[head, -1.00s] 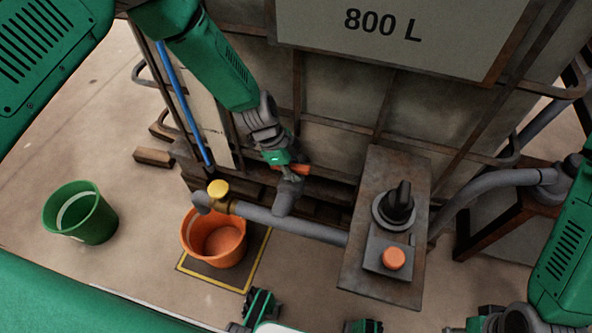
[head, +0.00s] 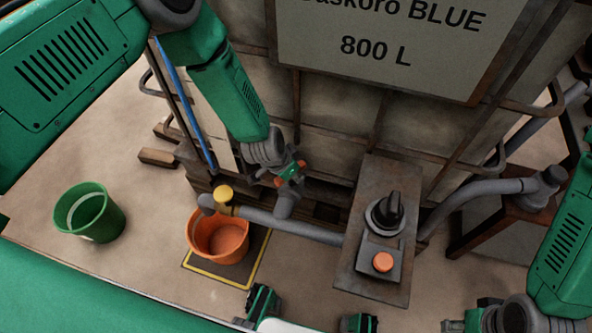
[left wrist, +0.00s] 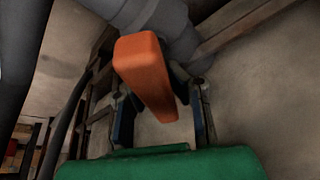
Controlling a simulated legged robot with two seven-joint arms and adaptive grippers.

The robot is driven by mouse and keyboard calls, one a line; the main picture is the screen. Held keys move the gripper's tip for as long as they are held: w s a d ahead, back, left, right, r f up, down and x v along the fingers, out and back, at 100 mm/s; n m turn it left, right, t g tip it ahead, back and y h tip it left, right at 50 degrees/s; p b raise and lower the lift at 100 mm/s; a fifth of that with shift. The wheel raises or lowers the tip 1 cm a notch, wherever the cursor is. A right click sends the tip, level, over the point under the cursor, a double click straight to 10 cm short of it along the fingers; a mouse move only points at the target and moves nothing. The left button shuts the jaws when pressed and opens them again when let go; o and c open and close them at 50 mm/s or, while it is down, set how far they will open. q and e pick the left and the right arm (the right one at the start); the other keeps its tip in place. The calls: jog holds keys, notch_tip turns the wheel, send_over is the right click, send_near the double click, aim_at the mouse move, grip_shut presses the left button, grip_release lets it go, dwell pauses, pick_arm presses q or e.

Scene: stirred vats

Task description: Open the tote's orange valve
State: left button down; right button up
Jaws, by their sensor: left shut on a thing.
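The tote's orange valve handle (head: 297,167) sits on the grey outlet pipe (head: 284,206) at the tote's lower front. In the left wrist view the orange handle (left wrist: 147,75) lies between the two fingers, large and close. My left gripper (head: 287,176) comes down from the upper left and is shut on the handle. The tote (head: 330,95) carries a label ending in "BLUE 800 L". My right gripper (head: 472,318) is at the lower right edge, away from the valve, partly cut off; its fingers are unclear.
An orange bucket (head: 220,238) stands on a yellow-edged dark mat under the pipe's end, near a yellow cap (head: 224,194). A green bucket (head: 88,213) stands on open floor at left. A rusty control box (head: 350,268) with a black knob and an orange button stands right of the valve.

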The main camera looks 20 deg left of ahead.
pick_arm(q)
jog(key=n, duration=0.1)
jog(key=n+y+p, duration=0.1)
jog(key=n, duration=0.1)
jog(key=shift+s+a+n, duration=0.1)
jog(key=shift+a+n, duration=0.2)
jog(key=shift+a, duration=0.1)
jog(key=shift+s+a+f+n+t+y+p, duration=0.15)
jog(key=shift+n+y+p, duration=0.2)
jog(key=shift+n, duration=0.35)
jog(key=shift+w+r+n+t+y+p, duration=0.15)
jog(key=shift+n+y, duration=0.3)
jog(key=shift+n, duration=0.25)
jog(key=shift+s+f, duration=0.15)
jog(key=c, duration=1.4)
grip_release()
